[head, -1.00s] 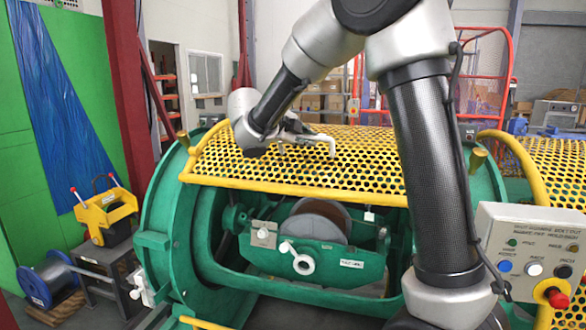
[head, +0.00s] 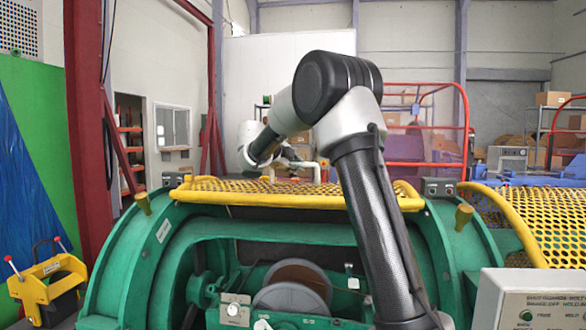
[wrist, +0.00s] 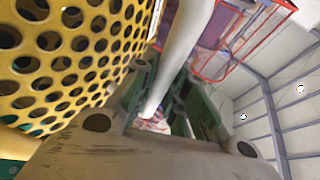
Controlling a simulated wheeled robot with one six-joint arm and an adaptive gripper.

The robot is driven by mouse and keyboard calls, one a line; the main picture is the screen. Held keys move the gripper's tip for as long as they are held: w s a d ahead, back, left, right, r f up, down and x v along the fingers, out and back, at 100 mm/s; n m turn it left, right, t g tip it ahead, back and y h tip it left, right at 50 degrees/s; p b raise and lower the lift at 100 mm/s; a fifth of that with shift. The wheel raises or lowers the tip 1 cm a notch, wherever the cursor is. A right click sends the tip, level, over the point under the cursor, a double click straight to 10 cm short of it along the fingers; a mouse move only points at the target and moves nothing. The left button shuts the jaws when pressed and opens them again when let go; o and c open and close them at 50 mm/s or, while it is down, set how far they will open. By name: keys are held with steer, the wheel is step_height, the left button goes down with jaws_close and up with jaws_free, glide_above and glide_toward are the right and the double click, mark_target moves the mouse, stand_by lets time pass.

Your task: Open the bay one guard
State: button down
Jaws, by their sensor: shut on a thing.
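The bay one guard (head: 235,187) is a yellow perforated panel over the green round housing. In the head view it is seen nearly edge-on, its front edge lifted clear of the opening below. A white bar handle (head: 318,172) stands on its top. My gripper (head: 290,163) is at this handle, partly hidden behind my wrist. In the wrist view my gripper (wrist: 160,105) is shut on the white handle (wrist: 187,45), which runs between the fingers. The guard's yellow mesh (wrist: 65,50) fills the left of that view.
The open bay below shows a reel (head: 292,285) in a green cradle. A second yellow mesh guard (head: 505,220) lies to the right. A grey control box (head: 530,300) stands at front right. My arm crosses in front of the bay.

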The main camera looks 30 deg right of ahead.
steer(key=shift+f, duration=0.1)
steer(key=c, duration=1.4)
jaws_free()
steer(key=shift+a, duration=0.15)
steer(key=v, duration=0.4)
steer(key=shift+a, duration=0.2)
steer(key=s+a, duration=0.2)
steer(key=a, duration=0.1)
steer(key=s+a, duration=0.2)
steer(key=a, duration=0.2)
steer(key=s+a, duration=0.2)
steer(key=a, duration=0.1)
steer(key=shift+s+a+r, duration=0.15)
steer(key=shift+a+r, duration=0.1)
steer(key=shift+a, duration=0.05)
